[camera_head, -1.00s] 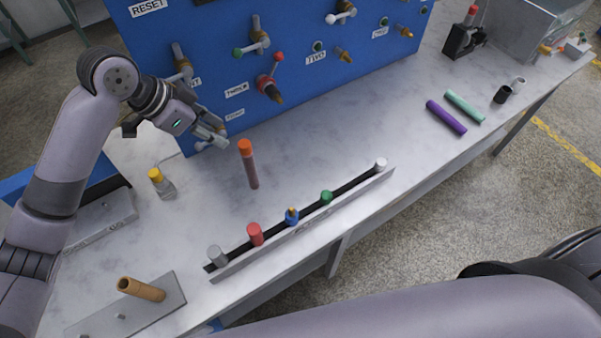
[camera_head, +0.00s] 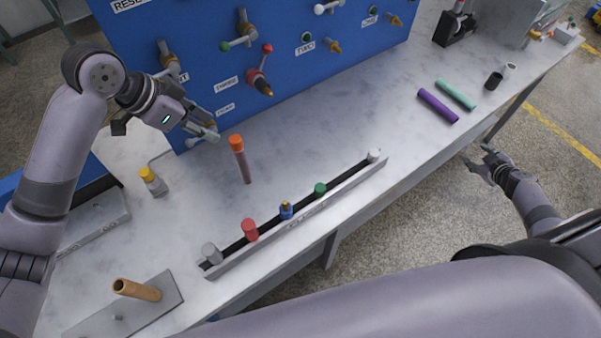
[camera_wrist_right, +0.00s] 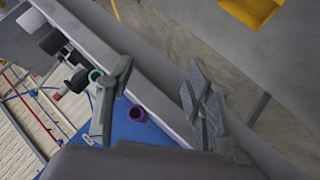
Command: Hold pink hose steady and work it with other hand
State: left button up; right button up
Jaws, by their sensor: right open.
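A dusky pink tube with an orange end (camera_head: 240,160), the nearest match to a pink hose, is on the bench in front of the blue panel. I cannot tell whether it stands or lies. My left gripper (camera_head: 208,128) is just left of its orange end, close to the panel's lower edge. A gap separates them, and its jaw state is unclear. My right gripper (camera_head: 480,166) is beyond the bench's right edge, over the floor. The right wrist view shows its fingers (camera_wrist_right: 160,80) spread with nothing between them.
A purple tube (camera_head: 438,105) and a teal tube (camera_head: 456,95) lie on the right of the bench. A long rack (camera_head: 300,215) with coloured caps runs along the front edge. A tan tube (camera_head: 137,290) lies front left. The blue panel (camera_head: 290,70) stands behind.

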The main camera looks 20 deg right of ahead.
jog(key=w+r+n, duration=0.2)
jog(key=w+r, duration=0.1)
jog(key=w+a+r+n+t+y, duration=0.1)
jog(key=w+r+n, duration=0.1)
jog(key=w+r, duration=0.1)
jog(key=w+r+n, duration=0.2)
jog(key=w+r, duration=0.2)
jog(key=r, duration=0.1)
jog(key=shift+a+r+n+t, duration=0.1)
jog(key=shift+a+n+t, duration=0.2)
jog(key=shift+t, duration=0.1)
jog(key=w+a+r+n+y, duration=0.1)
jog(key=w+a+n+y, duration=0.1)
jog(key=w+a+n, duration=0.5)
jog(key=w+a+r+n+y, duration=0.15)
jog(key=a+n, duration=0.35)
jog(key=a, duration=0.6)
jog(key=n+g+y, duration=0.3)
jog(key=n+y, duration=0.7)
jog(key=n, duration=1.3)
send_near(248, 168)
jog(key=shift+h, duration=0.25)
jog(key=x, duration=1.2)
jog(key=shift+c, duration=0.6)
